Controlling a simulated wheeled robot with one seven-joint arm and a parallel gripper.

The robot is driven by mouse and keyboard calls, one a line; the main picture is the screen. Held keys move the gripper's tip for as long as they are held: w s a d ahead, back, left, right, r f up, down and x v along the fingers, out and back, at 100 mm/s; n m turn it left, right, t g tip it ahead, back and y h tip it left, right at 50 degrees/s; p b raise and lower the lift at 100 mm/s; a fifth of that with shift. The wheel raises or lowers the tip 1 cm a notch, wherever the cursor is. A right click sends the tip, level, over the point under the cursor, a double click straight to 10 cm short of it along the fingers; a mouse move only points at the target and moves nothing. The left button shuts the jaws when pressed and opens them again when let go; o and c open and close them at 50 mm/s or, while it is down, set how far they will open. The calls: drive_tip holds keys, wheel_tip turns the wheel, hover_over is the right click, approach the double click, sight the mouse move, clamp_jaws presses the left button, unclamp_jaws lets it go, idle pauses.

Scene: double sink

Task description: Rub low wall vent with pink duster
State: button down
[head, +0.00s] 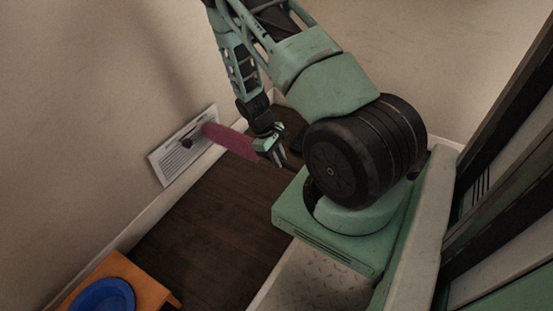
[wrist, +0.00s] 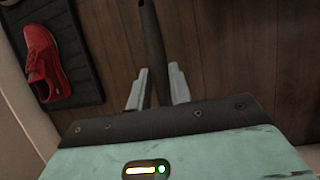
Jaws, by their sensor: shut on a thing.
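The low wall vent (head: 172,162) is a white slatted grille on the left wall, just above the baseboard, in the head view. The pink duster (head: 232,142) reaches from my gripper (head: 278,156) leftward, and its far end overlaps the vent's right part in the picture. I cannot tell whether it touches the slats. A small dark piece shows on the vent beside that end. In the wrist view my gripper (wrist: 156,92) is shut on a dark rod (wrist: 150,40), the duster's handle. The pink part is out of the wrist view.
A red shoe (wrist: 41,60) lies on a dark mat (wrist: 78,50) in the wrist view. An orange stool or table (head: 148,283) with a blue round dish (head: 103,296) stands at lower left. The dark plank floor (head: 205,225) between is clear.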

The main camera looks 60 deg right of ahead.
drive_tip(key=shift+a, duration=0.1)
drive_tip(key=a+p, duration=0.2)
drive_tip(key=a, duration=0.2)
idle(0.4)
drive_tip(key=shift+s, duration=0.1)
drive_tip(key=shift+s+d+p, duration=0.15)
drive_tip(key=shift+s+p, duration=0.45)
drive_tip(key=shift+s, duration=0.9)
drive_tip(key=shift+s+d+p, duration=0.15)
drive_tip(key=shift+s+p, duration=0.4)
drive_tip(key=shift+s, duration=0.9)
drive_tip(key=s, duration=0.3)
drive_tip(key=shift+d+p, duration=0.1)
drive_tip(key=shift+p, duration=0.2)
